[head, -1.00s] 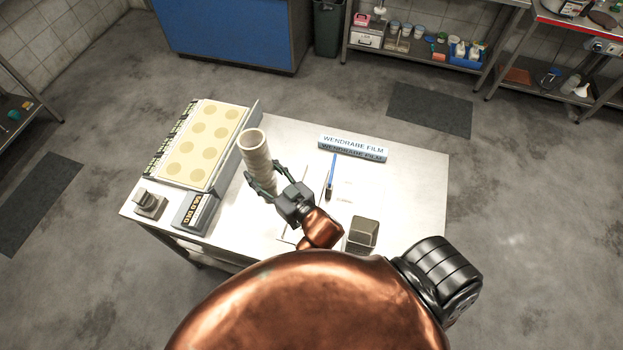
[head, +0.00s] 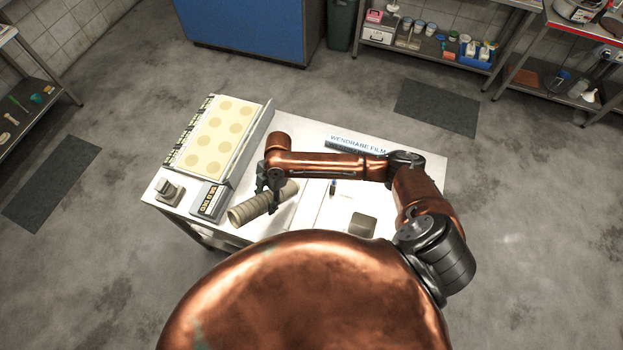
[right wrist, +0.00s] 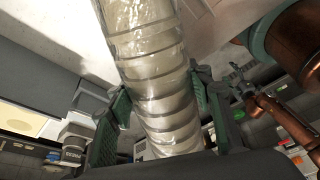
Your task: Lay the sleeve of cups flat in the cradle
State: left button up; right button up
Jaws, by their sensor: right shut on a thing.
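The sleeve of cups (head: 249,209) is a long, ribbed, pale beige stack in clear wrap. In the head view it lies slanted over the table's near left part, one end toward the lower left. My right gripper (head: 270,196) is shut around it toward its right end. In the right wrist view the sleeve (right wrist: 150,65) runs between the green finger pads of the gripper (right wrist: 162,125). I cannot tell whether the sleeve touches the table. I cannot make out the cradle clearly. My left gripper is not in view.
The white table (head: 400,200) holds a pale panel with round spots (head: 222,133), a display box (head: 209,201), a small grey device (head: 169,192), a film box (head: 345,142) partly behind my right arm, and a grey block (head: 361,224).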

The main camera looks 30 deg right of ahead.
aim_at(288, 196)
jog(key=d+n+h, duration=0.1)
jog(key=d, duration=0.1)
jog(key=s+d+n+p, duration=0.1)
jog(key=d, duration=0.2)
jog(key=d+n+h+p, duration=0.1)
jog(key=d, duration=0.2)
jog(key=shift+s+n+h, duration=0.25)
jog(key=shift+n+h, duration=0.05)
jog(key=s+d+r+n+h+p, duration=0.1)
jog(key=d+r+n+p, duration=0.1)
jog(key=d, duration=0.7)
jog(key=shift+t, duration=0.4)
jog(key=f+b, duration=0.3)
jog(key=b, duration=0.1)
jog(key=f+b, duration=0.4)
jog(key=shift+s, duration=0.2)
jog(key=shift+f, duration=0.65)
jog(key=o, duration=1.9)
jog(key=shift+o, duration=0.3)
jog(key=shift+o, duration=1.4)
jog(key=shift+r, duration=0.2)
